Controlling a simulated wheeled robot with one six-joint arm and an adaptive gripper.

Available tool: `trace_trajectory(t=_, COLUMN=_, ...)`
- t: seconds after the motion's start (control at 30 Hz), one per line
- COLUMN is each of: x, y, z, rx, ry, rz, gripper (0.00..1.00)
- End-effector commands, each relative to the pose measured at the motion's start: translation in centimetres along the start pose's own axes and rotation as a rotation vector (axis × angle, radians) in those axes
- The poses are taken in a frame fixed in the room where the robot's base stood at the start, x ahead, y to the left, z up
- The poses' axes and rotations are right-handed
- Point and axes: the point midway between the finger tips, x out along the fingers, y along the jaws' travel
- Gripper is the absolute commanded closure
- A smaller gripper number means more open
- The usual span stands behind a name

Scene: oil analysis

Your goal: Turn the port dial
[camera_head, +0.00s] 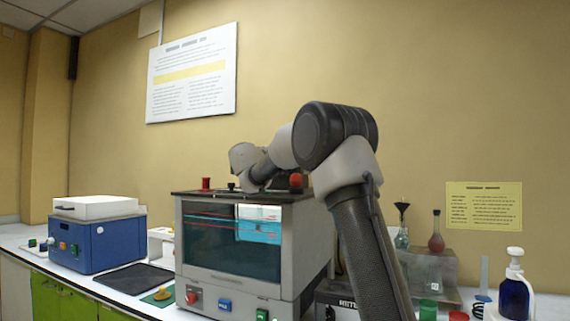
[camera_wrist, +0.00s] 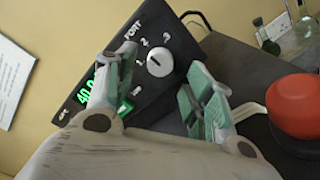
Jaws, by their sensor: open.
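The port dial (camera_wrist: 160,62) is a small round white knob with a dark slot line, on a black panel (camera_wrist: 188,45) marked PORT with numerals around it. The line points toward the lower left in the wrist view. My gripper (camera_wrist: 155,78) is open, its green-padded fingers set apart just in front of the panel. The dial shows in the gap between them, and no contact is visible. In the head view my arm reaches over the top of the grey glass-fronted machine (camera_head: 228,272); the dial and my fingers cannot be made out there.
A red ball-like knob (camera_wrist: 296,105) stands close right of my gripper in the wrist view. A green lit display (camera_wrist: 85,92) is partly behind the left finger. A blue box (camera_head: 97,244) stands left of the machine, glassware (camera_head: 436,240) and a pump bottle (camera_head: 514,295) to its right.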

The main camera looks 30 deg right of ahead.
Motion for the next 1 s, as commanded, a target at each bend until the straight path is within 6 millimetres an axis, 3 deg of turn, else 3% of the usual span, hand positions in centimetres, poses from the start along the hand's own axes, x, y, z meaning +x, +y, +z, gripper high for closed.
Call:
trace_trajectory(t=0.23, x=3.4, y=0.0, z=0.0, rx=0.0, ry=-0.001, rz=0.0, gripper=0.47)
trace_trajectory(t=0.57, x=4.0, y=0.0, z=0.0, rx=0.001, ry=0.001, rz=0.0, gripper=0.47)
trace_trajectory(t=0.83, x=4.0, y=0.0, z=0.0, rx=0.001, ry=0.001, rz=0.0, gripper=0.93)
trace_trajectory(t=1.0, x=4.0, y=0.0, z=0.0, rx=-0.002, ry=0.001, rz=0.0, gripper=0.94)
